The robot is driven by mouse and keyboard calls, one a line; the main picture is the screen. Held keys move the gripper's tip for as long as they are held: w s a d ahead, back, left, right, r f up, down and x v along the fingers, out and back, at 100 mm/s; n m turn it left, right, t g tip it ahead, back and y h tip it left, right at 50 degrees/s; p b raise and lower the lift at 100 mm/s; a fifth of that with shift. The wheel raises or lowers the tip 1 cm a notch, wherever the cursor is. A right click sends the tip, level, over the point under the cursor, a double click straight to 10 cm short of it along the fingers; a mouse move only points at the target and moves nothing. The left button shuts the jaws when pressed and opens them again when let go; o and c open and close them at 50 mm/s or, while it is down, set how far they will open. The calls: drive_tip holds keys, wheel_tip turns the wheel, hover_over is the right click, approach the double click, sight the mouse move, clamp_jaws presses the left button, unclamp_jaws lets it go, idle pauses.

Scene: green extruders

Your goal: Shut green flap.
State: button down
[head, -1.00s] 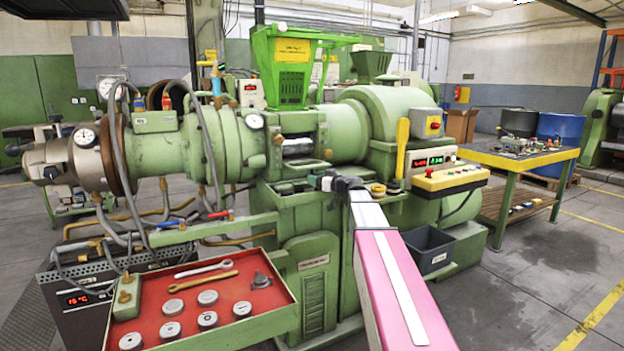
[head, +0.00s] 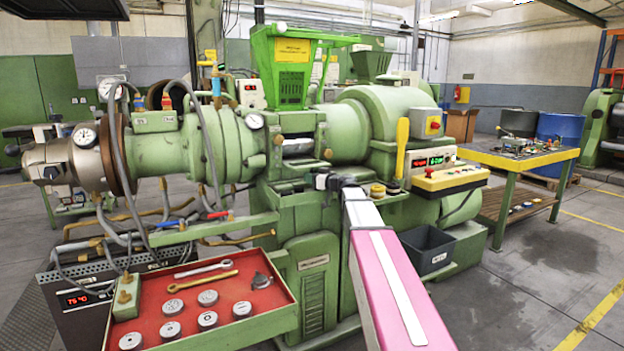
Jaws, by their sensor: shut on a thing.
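The green flap (head: 292,187) appears to be the low green plate in front of the barrel's feed opening (head: 297,146). The opening shows bare metal inside, so it stands uncovered. My gripper (head: 323,182) is at the right end of this plate, its dark fingers closed at its edge. The grip itself is small and partly hidden by the fingers, and the flap's hinge cannot be made out.
A bright green hopper (head: 291,75) stands above the opening. A yellow lever (head: 401,147) and a control panel (head: 450,178) are to the right. A red tray (head: 190,310) with wrenches and round parts lies front left. A dark bin (head: 425,250) sits right of my arm.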

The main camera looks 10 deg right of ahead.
sight(311, 165)
drive_tip(key=shift+s+r+g+h, duration=0.15)
drive_tip(key=shift+r+g+h, duration=0.25)
drive_tip(key=shift+r+g, duration=0.5)
drive_tip(key=r+g+h, duration=0.1)
drive_tip(key=r, duration=0.1)
drive_tip(key=w+r+m+g+h, duration=0.1)
drive_tip(key=r+g, duration=0.1)
drive_tip(key=r+m+g, duration=0.1)
drive_tip(key=r, duration=0.2)
drive_tip(key=shift+w+a+h, duration=0.2)
drive_tip(key=shift+w+h, duration=0.05)
drive_tip(key=shift+h, duration=0.15)
drive_tip(key=w+r+g, duration=0.1)
drive_tip(key=w+a+r+g, duration=0.1)
drive_tip(key=r, duration=0.1)
drive_tip(key=w+r+m+g+h, duration=0.1)
drive_tip(key=shift+w+a+r, duration=0.15)
drive_tip(key=shift+w+r, duration=0.25)
drive_tip(key=shift+w+a+r, duration=0.25)
drive_tip(key=shift+w+r, duration=0.15)
drive_tip(key=shift+w, duration=0.25)
drive_tip(key=shift+w+a+r, duration=0.2)
drive_tip(key=shift+w+r, duration=0.15)
drive_tip(key=shift+w, duration=0.3)
drive_tip(key=c, duration=0.8)
unclamp_jaws()
